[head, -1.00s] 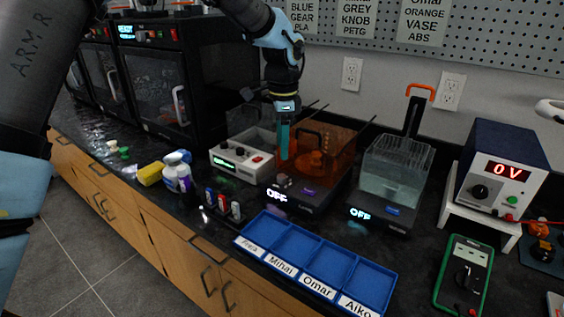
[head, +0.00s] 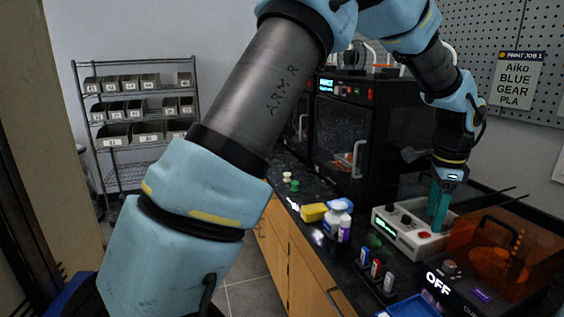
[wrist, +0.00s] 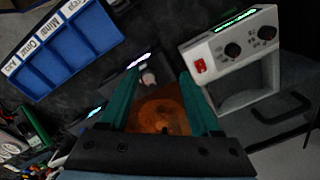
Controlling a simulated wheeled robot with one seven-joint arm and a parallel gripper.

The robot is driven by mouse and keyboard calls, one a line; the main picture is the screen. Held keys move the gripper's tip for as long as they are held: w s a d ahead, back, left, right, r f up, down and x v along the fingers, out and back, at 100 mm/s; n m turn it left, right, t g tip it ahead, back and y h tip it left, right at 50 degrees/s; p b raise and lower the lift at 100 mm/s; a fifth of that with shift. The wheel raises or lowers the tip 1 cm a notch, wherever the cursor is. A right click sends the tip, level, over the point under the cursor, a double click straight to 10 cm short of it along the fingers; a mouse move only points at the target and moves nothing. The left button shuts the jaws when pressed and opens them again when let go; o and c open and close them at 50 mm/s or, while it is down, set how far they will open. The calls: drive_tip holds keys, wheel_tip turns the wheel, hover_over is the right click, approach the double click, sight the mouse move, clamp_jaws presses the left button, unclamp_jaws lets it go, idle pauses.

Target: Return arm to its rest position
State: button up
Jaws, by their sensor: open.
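My arm (head: 270,110) crosses the head view from lower left to upper right, raised above the counter. My gripper (head: 437,225) points down with its teal fingers apart and empty, over or beside the white control box (head: 412,236). In the wrist view my gripper (wrist: 166,92) shows both teal fingers spread. Between them lie the orange tank (wrist: 158,115) and part of its dark base.
The orange-lidded unit (head: 500,255) reads OFF at right. A bin shelf (head: 135,120) stands far left.

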drive_tip(key=w+a+n, duration=0.4)
drive_tip(key=a+n, duration=0.1)
drive_tip(key=a, duration=0.7)
drive_tip(key=w+a+n, duration=0.4)
drive_tip(key=a+n, duration=0.1)
drive_tip(key=a, duration=0.7)
drive_tip(key=s+a+f+n, duration=0.1)
drive_tip(key=s+a+n, duration=0.2)
drive_tip(key=a, duration=0.7)
drive_tip(key=s+a+f+n+t, duration=0.1)
drive_tip(key=s+a+n, duration=0.3)
drive_tip(key=a+n, duration=0.4)
drive_tip(key=a, duration=0.2)
drive_tip(key=shift+s+a, duration=0.3)
